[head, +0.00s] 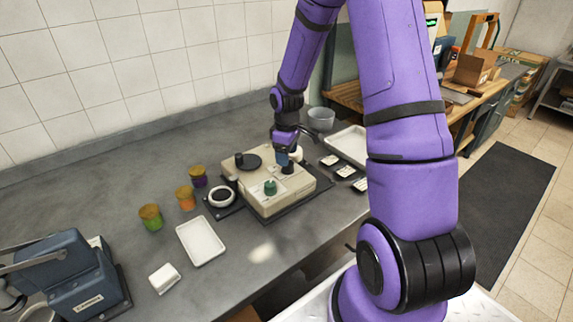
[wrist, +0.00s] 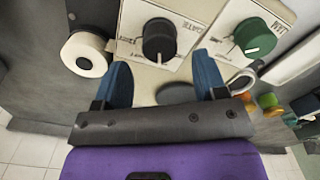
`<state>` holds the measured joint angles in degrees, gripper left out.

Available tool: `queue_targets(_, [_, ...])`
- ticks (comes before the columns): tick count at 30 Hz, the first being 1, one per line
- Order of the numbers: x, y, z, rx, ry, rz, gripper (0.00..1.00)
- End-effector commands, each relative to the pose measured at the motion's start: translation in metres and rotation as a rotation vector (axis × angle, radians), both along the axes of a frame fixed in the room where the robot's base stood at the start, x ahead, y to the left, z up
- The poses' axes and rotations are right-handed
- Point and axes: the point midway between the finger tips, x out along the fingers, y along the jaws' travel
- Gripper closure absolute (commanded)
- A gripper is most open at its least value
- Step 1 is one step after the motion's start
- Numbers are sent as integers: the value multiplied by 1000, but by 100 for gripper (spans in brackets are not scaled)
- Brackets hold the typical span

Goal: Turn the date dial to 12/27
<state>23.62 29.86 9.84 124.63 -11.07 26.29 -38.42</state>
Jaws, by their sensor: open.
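The beige machine (head: 262,205) stands on the grey counter. A black dial with a light pointer line (wrist: 159,42) sits on a pale marked plate on it; I take it as the date dial, but its marks are too small to read. In the head view my gripper (head: 284,160) is low over the machine and partly hides this dial. In the wrist view my gripper (wrist: 162,78) has its blue fingers spread wide and empty, with the dial just beyond the gap between their tips. A green knob (wrist: 253,36) sits beside the dial.
A white roll (wrist: 85,55) is close to one finger. A round black plate (head: 247,161) tops the machine. Coloured jars (head: 186,198), a white tray (head: 200,241) and a blue-grey device (head: 80,285) stand to the left. Small labelled dishes (head: 345,171) lie to the right.

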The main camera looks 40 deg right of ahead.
Motion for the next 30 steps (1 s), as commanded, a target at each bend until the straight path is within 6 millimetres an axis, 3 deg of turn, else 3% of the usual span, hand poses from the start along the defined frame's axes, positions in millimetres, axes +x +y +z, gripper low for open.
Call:
queue_targets(3, [-1, 1, -20, 1, 3, 0, 35])
queue_targets(9, [0, 0, -39, 0, 2, -1, 35])
queue_targets(20, [0, 0, -43, 0, 0, -1, 35])
queue_targets(27, [0, 0, -43, 0, 0, -1, 84])
queue_targets(30, [0, 0, -43, 0, 0, -2, 84])
